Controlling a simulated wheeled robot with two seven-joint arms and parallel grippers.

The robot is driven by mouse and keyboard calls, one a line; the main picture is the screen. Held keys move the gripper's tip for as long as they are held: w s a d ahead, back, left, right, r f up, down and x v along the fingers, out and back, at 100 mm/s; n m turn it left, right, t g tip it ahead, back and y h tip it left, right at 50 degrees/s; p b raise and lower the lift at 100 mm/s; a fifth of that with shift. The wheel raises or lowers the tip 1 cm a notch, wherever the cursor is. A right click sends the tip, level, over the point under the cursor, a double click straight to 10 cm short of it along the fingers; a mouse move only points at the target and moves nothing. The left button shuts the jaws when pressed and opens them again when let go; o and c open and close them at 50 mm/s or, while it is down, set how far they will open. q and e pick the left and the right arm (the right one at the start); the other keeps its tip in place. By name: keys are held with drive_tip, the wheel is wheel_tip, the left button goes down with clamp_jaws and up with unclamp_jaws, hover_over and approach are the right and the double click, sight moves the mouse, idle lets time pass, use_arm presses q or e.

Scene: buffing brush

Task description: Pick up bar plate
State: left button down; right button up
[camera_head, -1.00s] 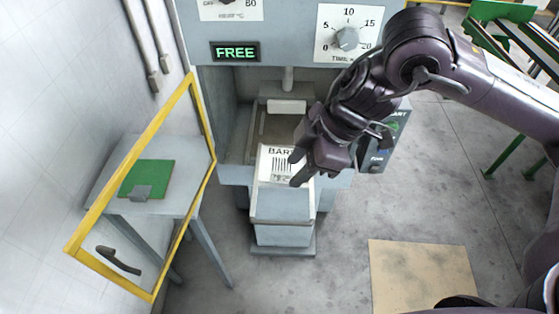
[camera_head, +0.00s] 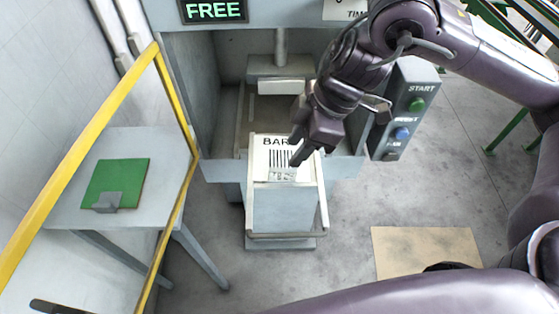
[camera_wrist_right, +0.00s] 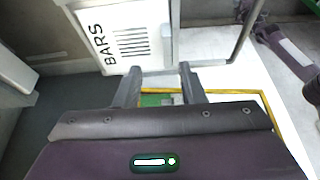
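The bar plate (camera_head: 262,152) is a white panel marked BARS with black stripes. It lies tilted at the front of the machine, over the grey tray (camera_head: 284,208). In the right wrist view the plate (camera_wrist_right: 120,38) shows beyond the fingers, up and to the left. My right gripper (camera_head: 298,150) is at the plate's right side in the head view and covers part of its lettering. In the wrist view its two fingers (camera_wrist_right: 161,80) are apart with nothing between them. I cannot tell whether a finger touches the plate. My left gripper is out of view.
A yellow-framed glass door (camera_head: 78,132) stands open at left, before a grey table with a green pad (camera_head: 115,180). A button box (camera_head: 405,110) stands right of the machine opening. The display reads FREE (camera_head: 213,10). A tan board (camera_head: 425,250) lies on the floor.

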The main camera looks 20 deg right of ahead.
sight(284, 170)
drive_tip(key=shift+s+a+f, duration=0.3)
drive_tip(key=shift+a+f, duration=0.05)
drive_tip(key=shift+f, duration=0.35)
drive_tip(key=x, duration=0.5)
drive_tip(key=shift+s+b, duration=0.1)
drive_tip(key=shift+b, duration=0.2)
clamp_jaws()
